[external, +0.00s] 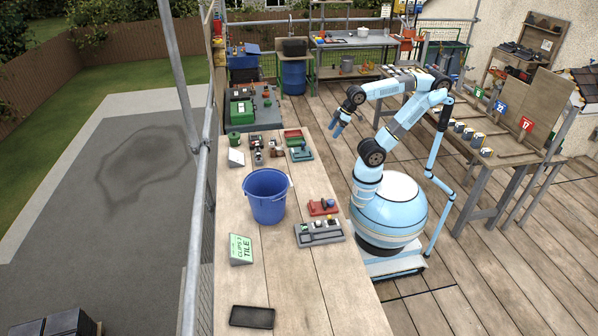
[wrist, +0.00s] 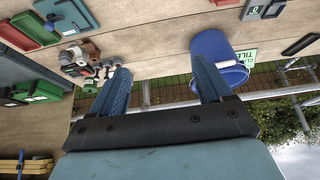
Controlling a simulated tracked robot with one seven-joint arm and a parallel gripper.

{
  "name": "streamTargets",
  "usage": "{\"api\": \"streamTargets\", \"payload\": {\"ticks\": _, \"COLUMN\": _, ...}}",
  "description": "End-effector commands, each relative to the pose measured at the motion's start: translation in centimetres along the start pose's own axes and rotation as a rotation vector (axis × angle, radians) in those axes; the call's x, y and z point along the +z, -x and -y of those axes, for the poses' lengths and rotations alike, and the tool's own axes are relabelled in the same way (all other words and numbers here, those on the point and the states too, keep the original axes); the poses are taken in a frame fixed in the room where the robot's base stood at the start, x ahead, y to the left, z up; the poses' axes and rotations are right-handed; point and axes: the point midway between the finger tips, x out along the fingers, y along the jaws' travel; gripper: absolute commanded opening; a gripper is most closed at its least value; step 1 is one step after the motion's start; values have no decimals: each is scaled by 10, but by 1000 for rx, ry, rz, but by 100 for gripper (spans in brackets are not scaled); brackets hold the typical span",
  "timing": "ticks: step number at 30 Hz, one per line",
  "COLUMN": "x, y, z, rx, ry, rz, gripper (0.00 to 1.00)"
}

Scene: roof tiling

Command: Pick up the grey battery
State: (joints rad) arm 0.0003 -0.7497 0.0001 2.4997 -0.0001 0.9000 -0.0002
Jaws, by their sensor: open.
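I cannot single out the grey battery with certainty; the small parts on the bench are too small to tell apart. Small dark, red and grey items (external: 276,150) lie behind the bucket, and they also show in the wrist view (wrist: 80,56). A grey tray (external: 336,236) with several small parts lies to the right of the bucket.
A blue bucket (external: 267,198) stands mid-bench; it also shows in the wrist view (wrist: 216,58). A red tray (external: 322,207), a teal piece (external: 301,154), a green sign (external: 241,249) and a black pad (external: 252,317) lie around it. The front of the bench is mostly clear.

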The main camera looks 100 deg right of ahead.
Motion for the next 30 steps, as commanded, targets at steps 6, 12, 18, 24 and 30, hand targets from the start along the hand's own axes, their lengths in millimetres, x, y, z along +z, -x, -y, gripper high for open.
{"api": "streamTargets", "payload": {"ticks": 6, "x": -21, "y": -4, "z": -8, "rx": 39, "ry": 5, "rz": 30, "gripper": 79}}
{"api": "streamTargets", "payload": {"ticks": 12, "x": -66, "y": -18, "z": -32, "rx": 109, "ry": 25, "rz": 101, "gripper": 79}}
{"api": "streamTargets", "payload": {"ticks": 18, "x": -109, "y": -40, "z": -63, "rx": 158, "ry": 44, "rz": 177, "gripper": 79}}
{"api": "streamTargets", "payload": {"ticks": 24, "x": -146, "y": -68, "z": -103, "rx": 183, "ry": 58, "rz": 253, "gripper": 79}}
{"api": "streamTargets", "payload": {"ticks": 30, "x": -176, "y": -103, "z": -152, "rx": 186, "ry": 67, "rz": 326, "gripper": 79}}
